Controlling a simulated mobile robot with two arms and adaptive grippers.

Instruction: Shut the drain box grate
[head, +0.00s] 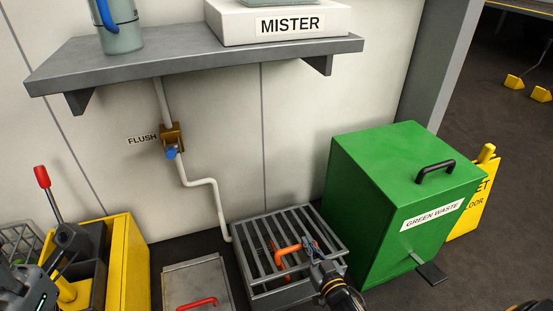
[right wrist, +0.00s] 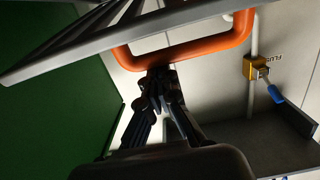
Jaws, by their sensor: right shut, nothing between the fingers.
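The drain box grate (head: 323,228) is a grey barred panel on the floor box below the wall pipe. It has an orange handle (head: 290,249). From this angle I cannot tell how far the grate is tilted. My right gripper (head: 312,246) is shut and empty at the handle's right side. In the right wrist view the shut fingertips (right wrist: 157,76) are right by the orange handle (right wrist: 185,52), and I cannot tell if they touch it. The grate bars (right wrist: 130,28) show behind it. Part of my left arm and gripper (head: 68,240) shows at the left, its fingers unclear.
A green waste bin (head: 375,185) stands close right of the grate. A grey lid (head: 197,280) with a red handle lies left of it, beside a yellow bucket (head: 128,270). A shelf (head: 190,58) and the brass flush valve (head: 172,136) are on the wall above.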

